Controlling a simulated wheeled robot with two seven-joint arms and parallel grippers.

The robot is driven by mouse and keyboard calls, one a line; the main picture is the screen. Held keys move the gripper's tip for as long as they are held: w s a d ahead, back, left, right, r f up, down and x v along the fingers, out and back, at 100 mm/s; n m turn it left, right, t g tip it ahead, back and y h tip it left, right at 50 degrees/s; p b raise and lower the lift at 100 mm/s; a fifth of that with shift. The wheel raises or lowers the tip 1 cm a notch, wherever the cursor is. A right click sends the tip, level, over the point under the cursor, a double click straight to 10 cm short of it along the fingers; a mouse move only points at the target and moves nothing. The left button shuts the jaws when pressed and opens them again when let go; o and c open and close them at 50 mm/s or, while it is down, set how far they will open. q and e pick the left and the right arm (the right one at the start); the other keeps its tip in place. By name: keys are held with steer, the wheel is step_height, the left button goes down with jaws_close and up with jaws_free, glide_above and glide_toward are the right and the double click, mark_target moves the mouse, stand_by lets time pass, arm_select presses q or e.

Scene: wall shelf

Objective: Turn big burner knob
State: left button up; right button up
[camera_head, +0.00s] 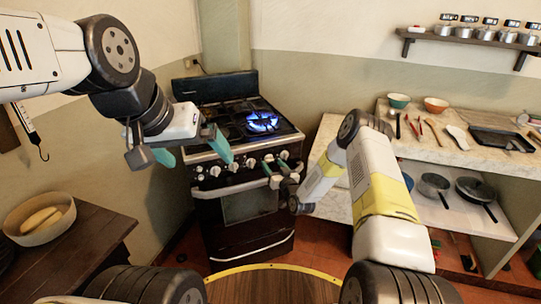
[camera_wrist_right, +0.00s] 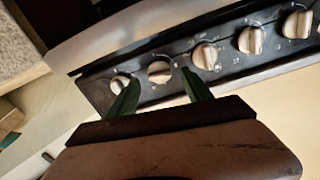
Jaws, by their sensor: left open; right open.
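The stove (camera_head: 245,205) stands against the back wall, with a row of several pale round knobs on its dark front panel. One burner (camera_head: 262,122) shows a blue flame. I cannot tell which knob is the big burner's. My right gripper (camera_head: 274,169) is open in front of the panel's right part. In the right wrist view, a knob (camera_wrist_right: 159,72) appears between the open green fingertips (camera_wrist_right: 159,79); contact cannot be told. Another knob (camera_wrist_right: 119,84) is partly behind the left finger. My left gripper (camera_head: 191,149) is open and empty, in front of the stove's left side.
A pale counter (camera_head: 440,150) on the right holds bowls, utensils and a dark tray (camera_head: 500,141); pans sit on the shelf below. A wooden table (camera_head: 85,240) with a bowl (camera_head: 40,238) is at the left. A wall shelf (camera_head: 470,40) holds small pots.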

mark_target(269, 159)
steer(key=shift+x, duration=1.25)
jaws_close()
